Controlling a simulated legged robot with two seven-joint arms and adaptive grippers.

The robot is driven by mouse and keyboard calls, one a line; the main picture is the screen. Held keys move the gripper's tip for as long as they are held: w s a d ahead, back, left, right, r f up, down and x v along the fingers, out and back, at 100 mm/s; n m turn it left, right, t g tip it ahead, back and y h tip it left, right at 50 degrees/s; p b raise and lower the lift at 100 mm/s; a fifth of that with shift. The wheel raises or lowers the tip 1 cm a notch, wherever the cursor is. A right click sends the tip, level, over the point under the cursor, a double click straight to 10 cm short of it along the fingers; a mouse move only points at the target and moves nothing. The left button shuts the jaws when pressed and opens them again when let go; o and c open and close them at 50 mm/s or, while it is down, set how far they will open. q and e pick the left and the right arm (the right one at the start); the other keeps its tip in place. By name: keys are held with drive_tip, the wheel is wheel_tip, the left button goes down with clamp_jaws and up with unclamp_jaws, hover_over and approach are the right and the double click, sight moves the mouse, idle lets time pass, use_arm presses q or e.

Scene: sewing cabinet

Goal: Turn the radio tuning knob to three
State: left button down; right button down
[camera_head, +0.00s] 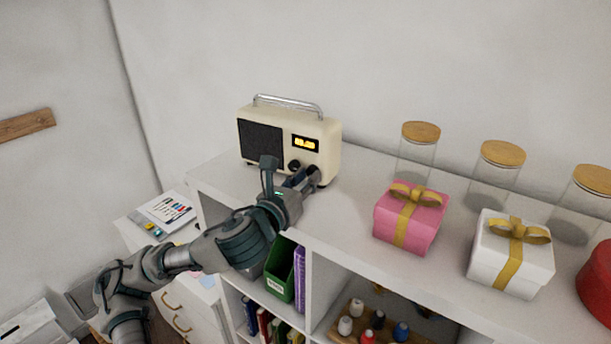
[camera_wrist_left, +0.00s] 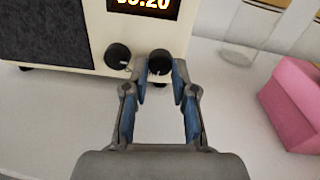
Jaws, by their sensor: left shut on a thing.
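The cream radio (camera_head: 318,153) stands on the white cabinet top, with a dark speaker grille on its left and a lit orange display (camera_head: 305,143). In the left wrist view the radio (camera_wrist_left: 95,35) shows a display (camera_wrist_left: 148,6) whose digits end in about "3.20" or "8.20", cut off at the top. Two black knobs sit below it: a left knob (camera_wrist_left: 118,56) and a right knob (camera_wrist_left: 160,64). My left gripper (camera_head: 308,176) reaches the radio's front; in the wrist view its fingertips (camera_wrist_left: 159,72) are closed around the right knob. My right gripper is not in view.
A pink gift box (camera_head: 409,218) and a white gift box (camera_head: 510,256) stand to the right on the cabinet top (camera_head: 340,215). Glass jars with wooden lids (camera_head: 421,132) stand behind them. Open shelves below hold binders and thread spools.

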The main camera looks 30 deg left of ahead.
sight(312, 129)
use_arm(q)
drive_tip(key=shift+n, duration=0.6)
drive_tip(key=c, duration=1.2)
unclamp_jaws()
drive_tip(key=shift+a, duration=0.15)
wheel_tip(312, 129, up, 10)
drive_tip(key=shift+a, duration=0.1)
drive_tip(key=shift+f, duration=0.1)
